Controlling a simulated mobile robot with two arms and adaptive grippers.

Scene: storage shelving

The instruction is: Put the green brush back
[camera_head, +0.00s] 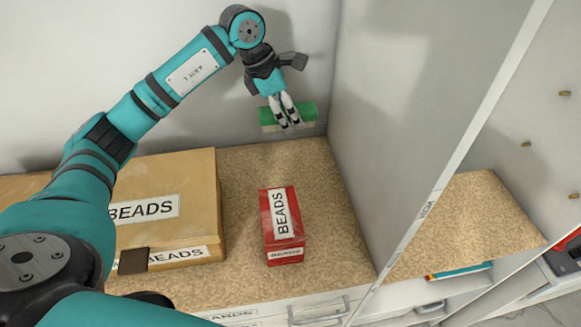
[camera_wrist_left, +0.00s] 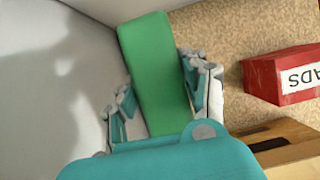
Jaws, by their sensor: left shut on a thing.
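The green brush (camera_head: 305,113) has a flat green back with a pale underside. My left gripper (camera_head: 287,122) is shut on it, near the back wall and above the far end of the cork-coloured shelf. In the left wrist view the green back of the brush (camera_wrist_left: 155,75) lies between the two fingers of my left gripper (camera_wrist_left: 163,95). Whether the brush touches the shelf is hard to tell. My right gripper is not in view.
A red box marked BEADS (camera_head: 281,225) stands on the shelf surface (camera_head: 240,270). A large cardboard box marked BEADS (camera_head: 180,180) is at its left. A grey upright panel (camera_head: 390,130) bounds the shelf on the right. Free shelf lies behind the red box.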

